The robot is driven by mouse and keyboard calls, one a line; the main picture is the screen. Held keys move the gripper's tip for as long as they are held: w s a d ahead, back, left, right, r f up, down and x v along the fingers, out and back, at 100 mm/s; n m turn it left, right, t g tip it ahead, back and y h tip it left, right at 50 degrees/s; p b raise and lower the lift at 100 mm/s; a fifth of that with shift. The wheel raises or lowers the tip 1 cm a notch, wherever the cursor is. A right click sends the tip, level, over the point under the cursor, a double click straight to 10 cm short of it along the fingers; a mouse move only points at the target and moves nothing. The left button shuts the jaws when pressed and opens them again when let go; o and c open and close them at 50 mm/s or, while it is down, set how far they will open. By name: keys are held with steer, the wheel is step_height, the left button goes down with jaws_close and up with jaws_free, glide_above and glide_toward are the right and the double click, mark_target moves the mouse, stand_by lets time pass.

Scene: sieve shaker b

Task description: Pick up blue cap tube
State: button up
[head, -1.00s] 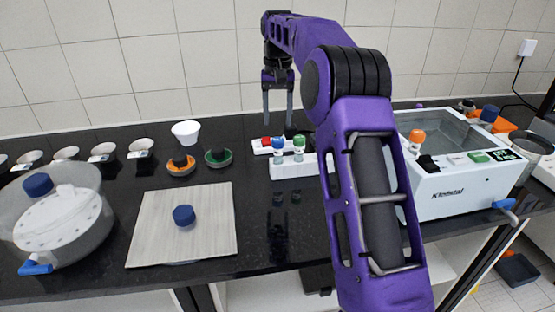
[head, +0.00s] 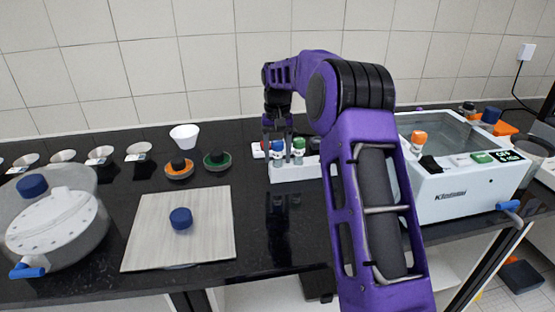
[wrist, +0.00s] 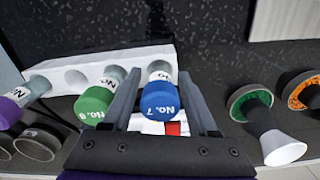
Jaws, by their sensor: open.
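The blue cap tube (wrist: 160,100) is marked "No. 7" and stands in a white rack (wrist: 52,75). In the head view the blue cap tube (head: 278,152) is at the left end of the rack (head: 290,173). My gripper (wrist: 162,95) is open, with one finger on each side of the blue cap and no clear grip on it. In the head view my gripper (head: 277,145) is low over the rack. A green cap tube (wrist: 95,105), marked "No. 8", stands just left of the left finger in the wrist view. It also shows in the head view (head: 299,150).
A purple-capped tube (wrist: 12,108) is further along the rack. Green (head: 216,160) and orange (head: 179,168) round pieces and a white cup (head: 184,136) stand left of the rack. The white bath (head: 460,185) is at the right.

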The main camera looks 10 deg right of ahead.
jaws_close()
